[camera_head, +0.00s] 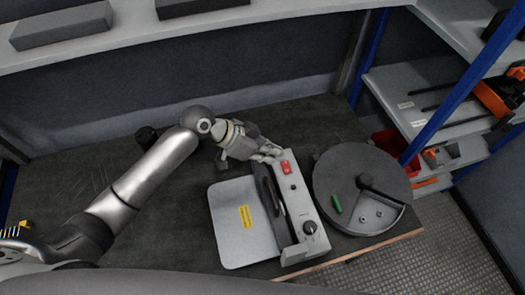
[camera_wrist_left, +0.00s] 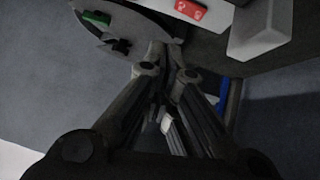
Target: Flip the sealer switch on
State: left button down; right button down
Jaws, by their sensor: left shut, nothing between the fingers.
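The sealer (camera_head: 235,222) is a light-grey unit with a yellow label and a dark lever, lying on the dark workbench. Its red switch (camera_head: 286,167) is on the top face near the far end, and a black knob (camera_head: 310,227) is near the close end. The red switch (camera_wrist_left: 190,9) also shows at the top of the wrist view. My left gripper (camera_head: 272,153) is shut and empty, its fingertips just beyond and left of the switch. I cannot tell whether they touch the sealer. The switch's position is too small to read. My right gripper is not in view.
A round grey disc-shaped device (camera_head: 335,175) with a green piece (camera_head: 337,204) stands close to the sealer's right. Shelves with orange-handled tools (camera_head: 493,98) are at the right. A blue post (camera_head: 440,115) rises beside the bench. The bench left of the sealer is mostly clear.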

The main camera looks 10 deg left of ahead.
pick_arm(q)
jog(key=v, duration=0.3)
jog(key=shift+s, duration=0.35)
jog(key=shift+s, duration=0.1)
